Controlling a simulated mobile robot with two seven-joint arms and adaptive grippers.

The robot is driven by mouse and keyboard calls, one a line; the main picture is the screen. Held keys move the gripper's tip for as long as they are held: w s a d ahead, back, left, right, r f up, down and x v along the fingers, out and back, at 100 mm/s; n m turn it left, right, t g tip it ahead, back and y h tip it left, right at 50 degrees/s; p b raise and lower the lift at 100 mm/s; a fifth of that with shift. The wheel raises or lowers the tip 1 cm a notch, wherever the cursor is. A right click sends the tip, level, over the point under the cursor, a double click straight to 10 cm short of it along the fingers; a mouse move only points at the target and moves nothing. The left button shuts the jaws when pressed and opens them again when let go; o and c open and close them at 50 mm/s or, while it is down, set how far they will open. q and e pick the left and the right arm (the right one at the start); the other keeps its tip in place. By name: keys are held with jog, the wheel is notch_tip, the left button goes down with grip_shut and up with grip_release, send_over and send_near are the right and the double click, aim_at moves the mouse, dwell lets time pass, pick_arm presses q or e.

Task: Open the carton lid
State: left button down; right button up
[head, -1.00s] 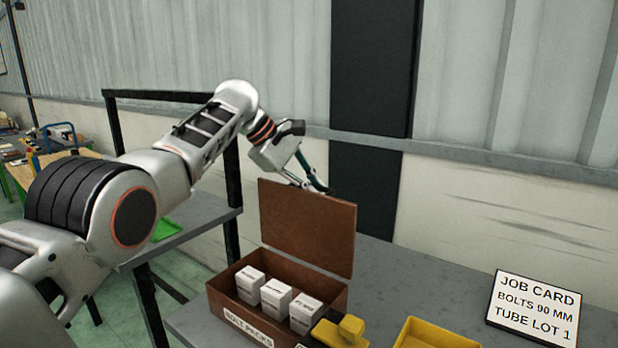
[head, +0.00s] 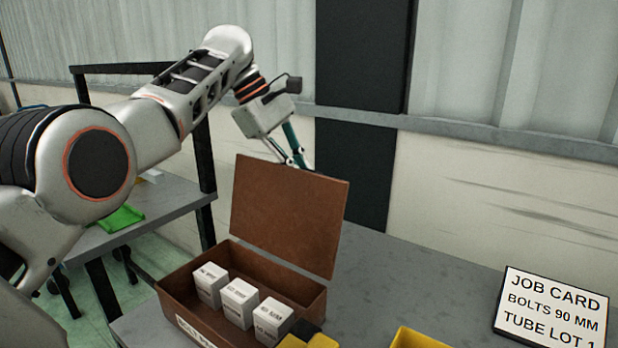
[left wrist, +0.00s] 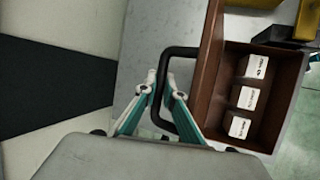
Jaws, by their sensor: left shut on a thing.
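The brown carton (head: 178,288) stands on the grey bench with its lid (head: 288,215) raised, standing roughly upright and leaning slightly back. Three white packs (head: 240,302) sit inside it; they also show in the left wrist view (left wrist: 249,97). My left gripper (head: 299,160) is at the far side of the lid, near its top edge; the lid partly hides the fingertips. In the left wrist view the fingers (left wrist: 163,92) are closed on a black bar handle (left wrist: 181,52) on the lid's outer face. The lid (left wrist: 208,75) shows nearly edge-on there. My right gripper is out of view.
A yellow bin (head: 415,338) and a yellow-and-black item (head: 312,338) are at the front of the bench. A job card (head: 550,308) stands at the right. The bench behind and right of the carton is clear. A wall is behind.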

pick_arm(q)
jog(key=shift+w+d+r+b, duration=0.15)
jog(key=shift+w+r+b, duration=0.1)
jog(key=shift+b, duration=0.15)
